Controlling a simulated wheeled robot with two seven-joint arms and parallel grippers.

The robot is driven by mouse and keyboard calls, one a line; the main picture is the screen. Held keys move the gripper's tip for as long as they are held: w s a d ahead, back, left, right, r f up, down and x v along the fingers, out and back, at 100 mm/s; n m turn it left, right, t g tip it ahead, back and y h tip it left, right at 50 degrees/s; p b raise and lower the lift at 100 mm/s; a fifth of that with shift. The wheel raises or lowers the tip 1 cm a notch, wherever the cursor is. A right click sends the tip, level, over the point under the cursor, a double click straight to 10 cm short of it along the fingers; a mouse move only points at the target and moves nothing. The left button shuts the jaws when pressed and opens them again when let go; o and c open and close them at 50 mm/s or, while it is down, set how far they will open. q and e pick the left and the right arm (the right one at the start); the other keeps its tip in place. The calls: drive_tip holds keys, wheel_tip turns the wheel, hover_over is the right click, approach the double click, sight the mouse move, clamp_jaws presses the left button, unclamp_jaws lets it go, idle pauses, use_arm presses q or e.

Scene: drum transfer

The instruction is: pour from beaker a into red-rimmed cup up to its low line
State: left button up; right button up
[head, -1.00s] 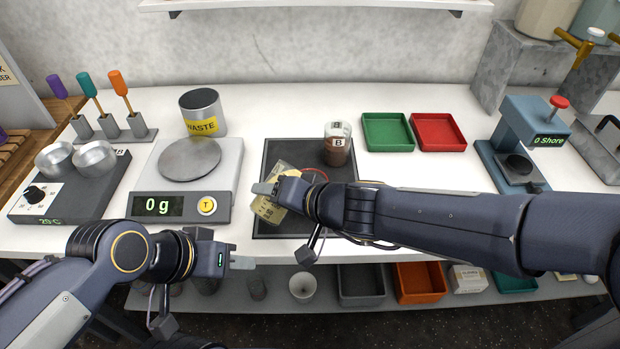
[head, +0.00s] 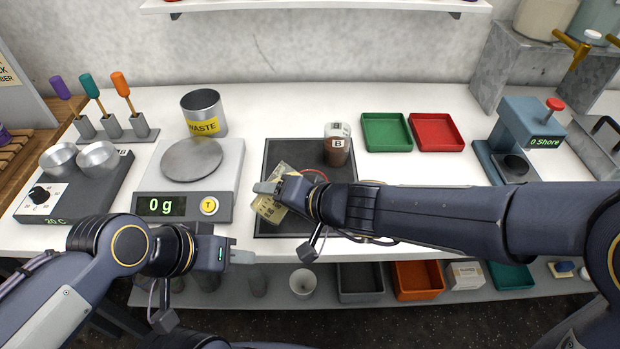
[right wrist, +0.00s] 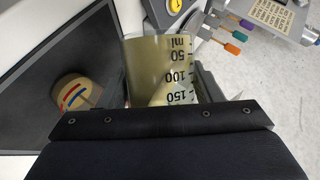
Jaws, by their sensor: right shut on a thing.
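My right gripper (head: 268,188) is shut on a clear graduated beaker (head: 270,209), held tilted over the dark mat (head: 262,226). In the right wrist view the beaker (right wrist: 160,62) shows its ml scale and pale yellowish liquid; its letter is not visible. A red rim arc (head: 316,173) shows just behind my right gripper; most of that cup is hidden. In the right wrist view a tan round vessel (right wrist: 72,95) with red and blue lines sits beside the beaker; its fill level is unclear. My left gripper (head: 240,257) is empty near the front edge, its finger gap unclear.
Beaker B (head: 337,152) with dark brown liquid stands on the mat's back right. A scale (head: 158,207) reading 0 g and a waste can (head: 203,112) are left. Green (head: 387,132) and red (head: 436,132) trays lie at the back right. My right arm spans the right side.

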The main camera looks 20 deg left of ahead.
drive_tip(key=shift+r+m+g+p, duration=0.3)
drive_tip(key=shift+r+m+p, duration=0.15)
drive_tip(key=shift+p, duration=1.2)
drive_tip(key=f+n+b, duration=0.1)
drive_tip(key=f+b, duration=0.1)
drive_tip(key=b, duration=0.3)
drive_tip(key=shift+r+n+t+h+b, duration=0.4)
drive_tip(key=shift+t+b, duration=0.3)
drive_tip(key=shift+b, duration=0.4)
drive_tip(key=shift+r, duration=0.2)
drive_tip(key=shift+n+t+b, duration=0.4)
drive_tip(key=shift+n+b, duration=0.05)
drive_tip(key=shift+b, duration=0.05)
drive_tip(key=shift+r, duration=0.2)
drive_tip(key=f+b, duration=0.2)
drive_tip(key=s+f+n+t+b, duration=0.1)
drive_tip(key=f+b, duration=0.1)
drive_tip(key=b, duration=0.1)
drive_tip(key=a+f+n+t+h+b, duration=0.1)
drive_tip(key=f+b, duration=0.1)
drive_tip(key=shift+s+f+b, duration=0.25)
drive_tip(key=shift+s+b, duration=0.1)
drive_tip(key=shift+b, duration=0.05)
drive_tip(key=shift+s+a+r+n+t+h+p, duration=0.1)
drive_tip(key=shift+s+a+n+t+h+p, duration=0.25)
drive_tip(key=shift+n+t, duration=0.3)
drive_tip(key=shift+s+f+n+t, duration=0.3)
drive_tip(key=shift+s+n+t, duration=0.1)
drive_tip(key=shift+n+t, duration=0.35)
